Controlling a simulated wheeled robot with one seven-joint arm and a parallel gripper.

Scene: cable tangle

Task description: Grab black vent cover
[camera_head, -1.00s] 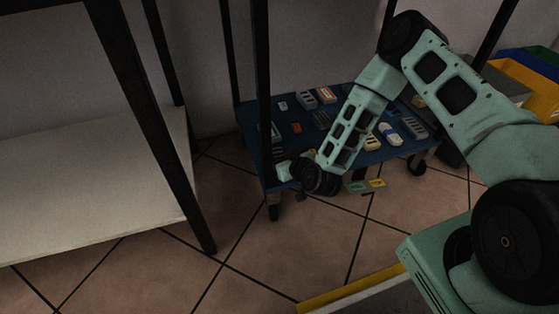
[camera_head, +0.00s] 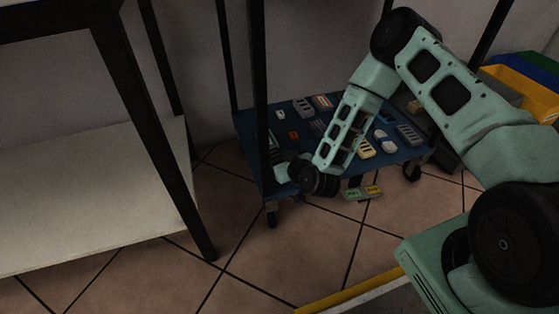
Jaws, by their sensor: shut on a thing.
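My gripper (camera_head: 283,172) is at the front left corner of the blue trolley shelf, low over its edge. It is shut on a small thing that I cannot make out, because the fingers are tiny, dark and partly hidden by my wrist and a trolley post. A dark flat piece (camera_head: 318,128) lies on the shelf behind my forearm, to the right of the gripper. It is too small and dim to tell whether it is the black vent cover.
The blue trolley (camera_head: 247,130) carries several small parts, with dark posts at its corners. Green and yellow pieces (camera_head: 362,192) show just below its front edge. A pale shelf (camera_head: 80,210) with black legs stands left. Bins (camera_head: 530,90) are at right.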

